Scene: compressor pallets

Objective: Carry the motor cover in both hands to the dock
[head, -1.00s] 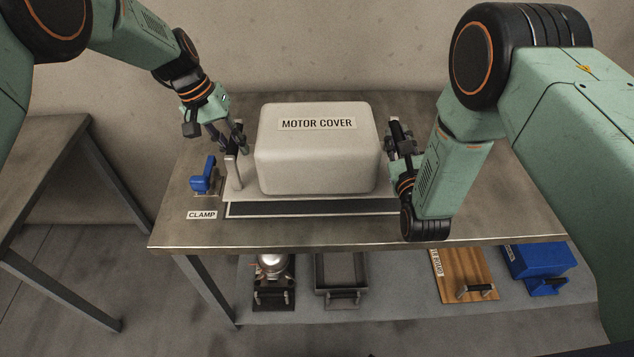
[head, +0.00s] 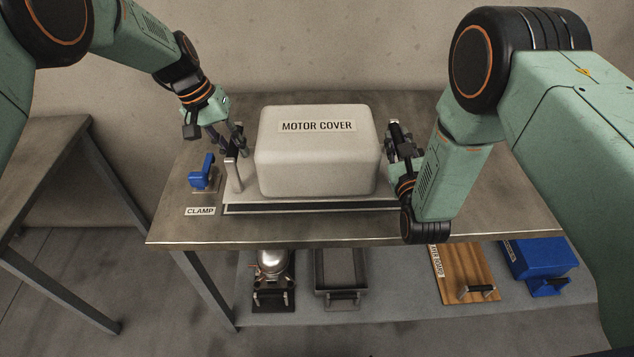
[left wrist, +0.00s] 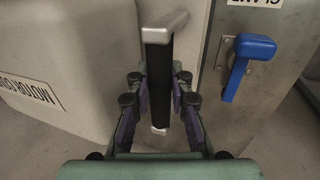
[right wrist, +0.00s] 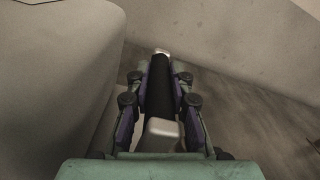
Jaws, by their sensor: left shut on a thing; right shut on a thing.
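The motor cover (head: 317,155) is a large off-white rounded box with a printed label, upright over a pale base plate on the table. Its side also shows in the left wrist view (left wrist: 60,50) and the right wrist view (right wrist: 50,70). My left gripper (head: 236,150) is shut on the cover's left handle, a black grip with pale metal ends (left wrist: 160,85). My right gripper (head: 402,150) is shut on the matching right handle (right wrist: 160,85). Whether the cover touches the base beneath it, I cannot tell.
A blue clamp (head: 203,172) stands left of the cover, by a CLAMP label (head: 200,211). The steel table (head: 480,215) is bare at right. A lower shelf (head: 385,300) holds a metal vessel, a dark tray, a wooden board and a blue box. Another table (head: 40,160) stands at left.

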